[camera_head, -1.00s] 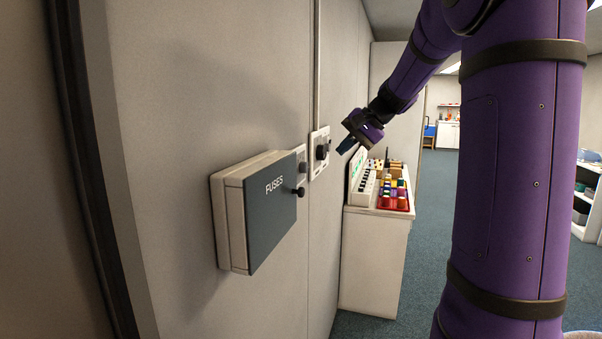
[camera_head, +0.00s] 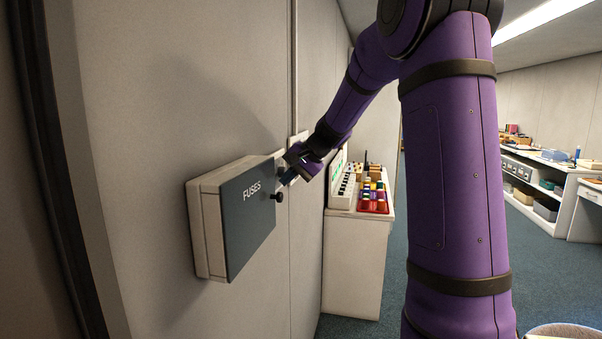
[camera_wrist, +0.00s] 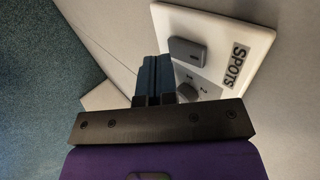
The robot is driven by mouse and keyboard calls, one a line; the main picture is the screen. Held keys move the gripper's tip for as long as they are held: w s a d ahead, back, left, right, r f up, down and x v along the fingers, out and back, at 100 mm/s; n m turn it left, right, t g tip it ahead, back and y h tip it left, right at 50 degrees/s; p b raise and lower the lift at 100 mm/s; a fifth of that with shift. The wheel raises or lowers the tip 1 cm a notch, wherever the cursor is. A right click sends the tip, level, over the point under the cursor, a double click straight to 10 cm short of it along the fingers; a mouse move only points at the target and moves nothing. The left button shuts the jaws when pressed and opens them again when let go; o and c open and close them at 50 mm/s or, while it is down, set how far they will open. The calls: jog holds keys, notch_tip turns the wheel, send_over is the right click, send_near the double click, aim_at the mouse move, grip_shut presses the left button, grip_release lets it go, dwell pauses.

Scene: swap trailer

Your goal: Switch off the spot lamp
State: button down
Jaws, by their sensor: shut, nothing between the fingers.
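A white wall plate labelled SPOTS (camera_wrist: 225,27) fills the upper right of the wrist view. It carries a grey rectangular switch (camera_wrist: 189,53) and a smaller grey knob (camera_wrist: 187,91) with small marks beside it. My gripper (camera_wrist: 154,62) is shut and empty. Its blue fingers are just left of the switch in the wrist view; I cannot tell whether they touch the plate. In the head view my gripper (camera_head: 287,178) is close to the wall, just past the fuse box, and hides most of the plate there. The spot lamp itself is not identifiable.
A white cabinet (camera_head: 350,270) with colourful items on top stands beyond. Open floor (camera_head: 535,255) lies to the right.

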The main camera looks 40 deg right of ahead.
jog(key=shift+w+a+f, duration=0.1)
jog(key=shift+w+a, duration=0.3)
jog(key=shift+w, duration=0.15)
jog(key=shift+w+a+f, duration=0.1)
jog(key=shift+w, duration=0.05)
jog(key=shift+r, duration=0.85)
